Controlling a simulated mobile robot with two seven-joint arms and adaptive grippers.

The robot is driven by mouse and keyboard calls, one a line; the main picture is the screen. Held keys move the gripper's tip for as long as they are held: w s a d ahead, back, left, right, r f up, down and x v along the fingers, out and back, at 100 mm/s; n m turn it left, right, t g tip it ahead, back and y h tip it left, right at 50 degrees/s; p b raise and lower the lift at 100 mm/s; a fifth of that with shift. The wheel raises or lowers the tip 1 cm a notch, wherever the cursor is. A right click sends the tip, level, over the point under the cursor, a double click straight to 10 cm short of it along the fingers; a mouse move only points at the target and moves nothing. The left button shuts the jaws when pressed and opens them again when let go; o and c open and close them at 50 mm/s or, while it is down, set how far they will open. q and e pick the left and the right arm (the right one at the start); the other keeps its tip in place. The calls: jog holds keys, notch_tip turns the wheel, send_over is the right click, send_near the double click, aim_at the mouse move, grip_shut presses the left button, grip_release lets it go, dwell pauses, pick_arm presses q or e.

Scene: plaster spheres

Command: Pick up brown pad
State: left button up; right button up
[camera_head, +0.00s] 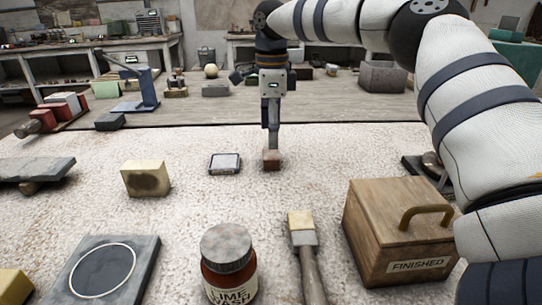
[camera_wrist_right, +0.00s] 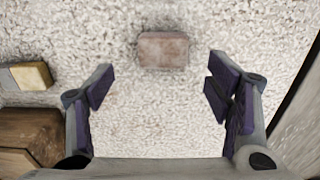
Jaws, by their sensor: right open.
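The brown pad (camera_head: 272,160) is a small reddish-brown block lying flat on the pale, rough mat near the middle of the head view. In the right wrist view, the brown pad (camera_wrist_right: 163,50) shows whole, upper centre, beyond the fingertips. My right gripper (camera_head: 272,146) points down above the pad, its fingers overlapping the pad's upper edge in the head view. In the right wrist view my right gripper (camera_wrist_right: 160,85) is open, with nothing between its fingers. I cannot tell the exact height gap. My left gripper is not in view.
A framed tablet-like thing (camera_head: 225,163) and a stained yellowish block (camera_head: 146,178) lie left of the pad. The mat around the pad is clear.

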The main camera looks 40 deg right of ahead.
aim_at(271, 152)
jog(key=f, duration=0.6)
jog(key=shift+w+f, duration=0.2)
jog(key=shift+f, duration=0.1)
jog(key=c, duration=0.9)
